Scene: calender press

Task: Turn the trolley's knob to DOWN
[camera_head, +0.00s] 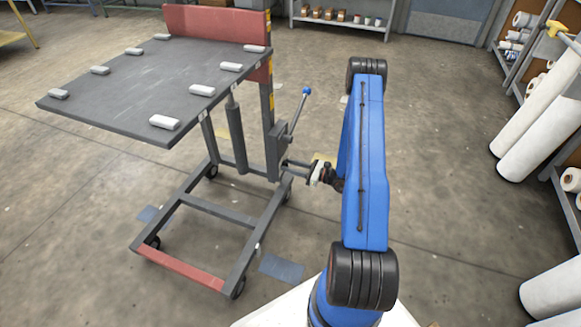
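The trolley (205,282) is a grey lift trolley with a raised dark platform (130,75), a red back panel and a red front bar. A lever with a blue ball end (307,91) rises from the grey pump housing (276,150) on its right side. My gripper (286,168) reaches left to the lower part of this housing, below the lever. Its fingers are small and dark here, and I cannot tell whether they touch or hold anything. No separate knob or DOWN marking can be made out; the spot at the fingertips is partly hidden.
Several light grey blocks (165,122) lie on the platform. Large white rolls (540,125) lean on a rack at the right. A shelf with small boxes (340,15) stands at the back. The floor around the trolley is mostly clear, with blue-grey patches (282,268).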

